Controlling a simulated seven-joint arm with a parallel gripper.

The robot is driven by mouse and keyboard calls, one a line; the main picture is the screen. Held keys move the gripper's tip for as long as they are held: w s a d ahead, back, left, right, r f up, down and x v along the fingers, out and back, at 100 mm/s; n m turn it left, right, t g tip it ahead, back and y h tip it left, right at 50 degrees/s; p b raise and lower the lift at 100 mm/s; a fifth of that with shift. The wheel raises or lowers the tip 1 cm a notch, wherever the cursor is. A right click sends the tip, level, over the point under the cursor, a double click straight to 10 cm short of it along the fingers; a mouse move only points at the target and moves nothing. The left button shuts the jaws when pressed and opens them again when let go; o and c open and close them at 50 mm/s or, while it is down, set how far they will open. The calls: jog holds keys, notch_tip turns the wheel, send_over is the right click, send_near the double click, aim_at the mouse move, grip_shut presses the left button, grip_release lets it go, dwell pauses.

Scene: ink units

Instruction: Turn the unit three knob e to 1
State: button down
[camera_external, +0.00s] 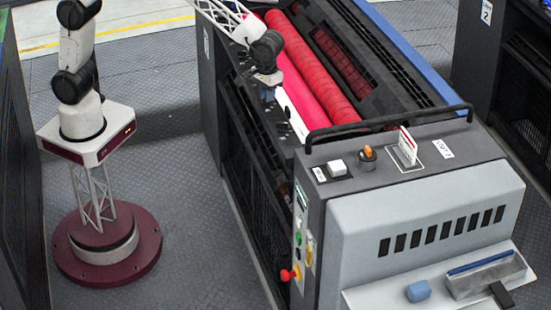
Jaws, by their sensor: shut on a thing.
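The printing unit (420,190) with red rollers stands in the middle of the view. A row of small dark knobs (288,112) runs along the white strip on its left side; their letters and settings are too small to read. My gripper (268,97) points down at this row, just behind the nearer knobs. It is shut on a small knob there, which the fingers mostly hide. I cannot read which letter that knob carries or where it points.
A black handrail (390,122) crosses the unit's near end. A blue block (418,291) and a metal tray (485,275) lie on the front shelf. Another unit, labelled 2, stands at upper right.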

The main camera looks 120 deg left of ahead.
dwell(0.4)
jog(key=c, duration=1.2)
grip_release()
jog(key=shift+r, duration=3.95)
